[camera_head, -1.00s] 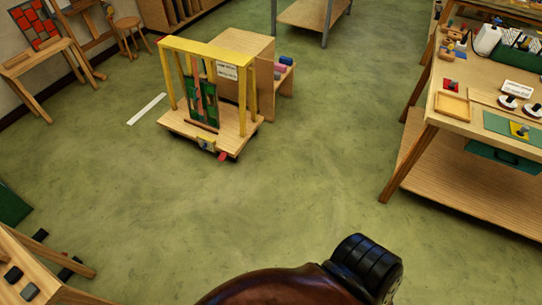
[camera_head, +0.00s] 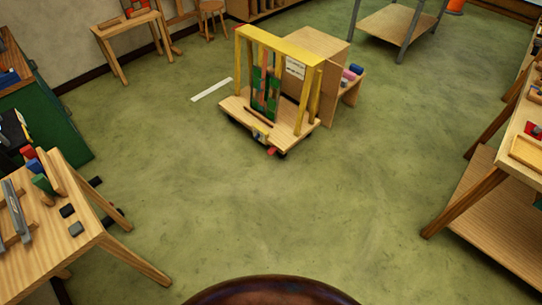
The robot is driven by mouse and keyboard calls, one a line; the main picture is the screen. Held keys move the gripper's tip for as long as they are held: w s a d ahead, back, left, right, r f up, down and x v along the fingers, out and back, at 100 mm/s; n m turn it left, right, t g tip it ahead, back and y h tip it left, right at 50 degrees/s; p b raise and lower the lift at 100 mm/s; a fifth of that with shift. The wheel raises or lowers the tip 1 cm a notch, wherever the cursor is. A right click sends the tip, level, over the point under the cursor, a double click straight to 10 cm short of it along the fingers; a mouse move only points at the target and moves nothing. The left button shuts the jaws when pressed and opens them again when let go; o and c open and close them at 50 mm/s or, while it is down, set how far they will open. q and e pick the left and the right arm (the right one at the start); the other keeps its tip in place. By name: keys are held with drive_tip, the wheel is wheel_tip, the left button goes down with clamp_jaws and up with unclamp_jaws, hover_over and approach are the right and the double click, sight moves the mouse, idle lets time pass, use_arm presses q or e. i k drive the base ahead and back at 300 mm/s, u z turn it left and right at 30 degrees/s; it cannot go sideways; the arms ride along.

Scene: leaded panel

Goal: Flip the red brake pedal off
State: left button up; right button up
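The red brake pedal (camera_head: 272,151) is a small red tab low at the front edge of a wooden cart (camera_head: 290,138) with a yellow frame (camera_head: 277,44). It sits just below a small pale block with a yellow part (camera_head: 260,134). It is too small to tell whether it is pressed or raised. A green and brown panel (camera_head: 265,95) stands upright inside the frame. The cart stands on the floor, some way ahead of me. Neither of my grippers shows in the head view.
Open green floor (camera_head: 270,215) lies between me and the cart. A wooden workbench with tools (camera_head: 105,225) stands close on the left, with a green cabinet (camera_head: 65,140) behind it. Another bench (camera_head: 480,200) stands on the right. A wooden box-like stand (camera_head: 315,48) adjoins the cart's back right.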

sight(273, 149)
drive_tip(key=z, duration=0.4)
drive_tip(key=i, duration=1.8)
drive_tip(key=u, duration=0.4)
drive_tip(key=i, duration=0.85)
drive_tip(key=u, duration=0.3)
